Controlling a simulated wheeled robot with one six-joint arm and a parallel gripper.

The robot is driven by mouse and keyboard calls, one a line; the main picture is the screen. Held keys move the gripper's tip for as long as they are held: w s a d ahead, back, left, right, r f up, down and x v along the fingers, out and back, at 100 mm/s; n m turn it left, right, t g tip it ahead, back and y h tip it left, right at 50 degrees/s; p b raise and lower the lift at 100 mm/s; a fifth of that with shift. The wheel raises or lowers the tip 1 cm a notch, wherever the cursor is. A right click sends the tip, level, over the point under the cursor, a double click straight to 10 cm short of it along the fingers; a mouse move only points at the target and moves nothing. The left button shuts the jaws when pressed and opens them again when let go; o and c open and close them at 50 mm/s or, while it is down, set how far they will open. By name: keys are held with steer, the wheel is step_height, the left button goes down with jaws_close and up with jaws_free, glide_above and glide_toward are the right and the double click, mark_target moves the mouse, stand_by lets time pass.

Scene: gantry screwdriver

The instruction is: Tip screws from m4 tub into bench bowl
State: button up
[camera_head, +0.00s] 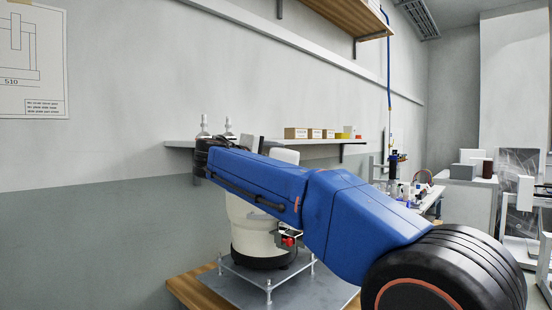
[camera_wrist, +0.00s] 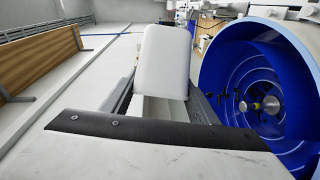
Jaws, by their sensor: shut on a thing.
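In the wrist view, my gripper (camera_wrist: 162,100) has a dark jaw on each side of a plain white, round-cornered thing (camera_wrist: 165,60) and is shut on it. I take this white thing to be the m4 tub; its mouth, any label and any screws in it are hidden. To the right of the jaws is a large blue bowl (camera_wrist: 285,55), which I take to be the bench bowl. Its ringed inside faces the camera, with a metal hub and small dark pieces near the middle. I cannot tell how far the tub is from it. The head view does not clearly show the gripper.
In the head view, a wall shelf (camera_head: 185,144) carries small boxes (camera_head: 295,133). A bench (camera_head: 428,200) with small equipment stands at the right. A wooden shelf (camera_head: 340,20) hangs above. My blue arm hides much of the middle. The wrist view is rolled sideways.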

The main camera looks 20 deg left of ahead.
steer(key=n, duration=0.2)
steer(key=a+n+t, duration=0.1)
steer(key=n, duration=0.1)
steer(key=shift+s+a+t, duration=0.15)
steer(key=shift+t, duration=0.15)
steer(key=n, duration=0.1)
steer(key=a+n+t, duration=0.1)
steer(key=n, duration=0.3)
steer(key=shift+s+a+f+t+y, duration=0.1)
steer(key=shift+a+t+y, duration=0.2)
steer(key=shift+t, duration=0.1)
steer(key=shift+n, duration=0.3)
steer(key=shift+f, duration=0.3)
stand_by(0.6)
step_height(320, 180, up, 8)
steer(key=shift+f, duration=0.2)
stand_by(0.4)
